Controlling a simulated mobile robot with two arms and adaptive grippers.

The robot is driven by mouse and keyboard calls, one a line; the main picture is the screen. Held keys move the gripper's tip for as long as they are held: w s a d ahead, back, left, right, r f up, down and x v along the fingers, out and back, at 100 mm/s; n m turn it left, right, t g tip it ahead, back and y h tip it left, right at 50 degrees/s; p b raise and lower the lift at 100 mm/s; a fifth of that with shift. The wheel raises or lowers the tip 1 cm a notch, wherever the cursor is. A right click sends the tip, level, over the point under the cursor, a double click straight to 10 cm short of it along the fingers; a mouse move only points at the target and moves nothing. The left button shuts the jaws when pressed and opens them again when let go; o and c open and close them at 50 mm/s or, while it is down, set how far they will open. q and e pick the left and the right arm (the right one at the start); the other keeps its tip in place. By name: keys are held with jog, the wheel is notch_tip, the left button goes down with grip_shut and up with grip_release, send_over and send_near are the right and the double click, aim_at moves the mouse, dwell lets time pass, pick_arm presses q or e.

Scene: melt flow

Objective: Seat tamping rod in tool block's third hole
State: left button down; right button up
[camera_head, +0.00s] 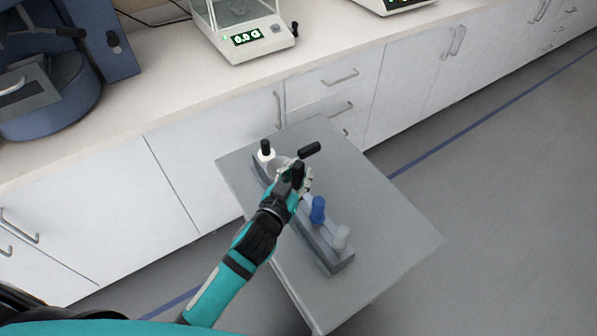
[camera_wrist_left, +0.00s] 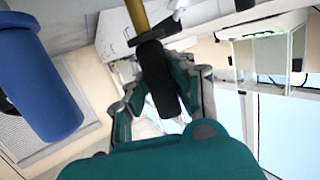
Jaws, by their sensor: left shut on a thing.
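The tool block (camera_head: 322,247) is a long grey block on the grey cart top, with several tools along it. My left gripper (camera_head: 300,178) is over its middle part. In the left wrist view my left gripper (camera_wrist_left: 160,95) is shut on a black handle (camera_wrist_left: 157,78). A brass-coloured shaft (camera_wrist_left: 137,15) lines up with this handle, which appears to be the tamping rod. The handle also shows in the head view (camera_head: 298,172). The gripper hides the shaft's lower end and the hole there, so I cannot tell whether it is seated. My right gripper is not in view.
A blue handle (camera_head: 317,209) and a pale grey handle (camera_head: 341,237) stand on the near side of the grip. A black-topped white tool (camera_head: 265,150) and a sideways black handle (camera_head: 309,150) are beyond it. The cart top (camera_head: 385,230) is clear on the right.

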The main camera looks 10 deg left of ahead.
pick_arm(q)
jog(key=shift+f+b, duration=0.85)
jog(key=shift+f, duration=0.35)
jog(key=c, duration=1.1)
grip_release()
jog(key=shift+o, duration=0.2)
jog(key=shift+s, duration=0.1)
jog(key=v, duration=1.1)
jog(key=shift+s, duration=0.4)
jog(key=shift+a+r, duration=0.1)
jog(key=o, duration=1.1)
jog(key=shift+c, duration=0.2)
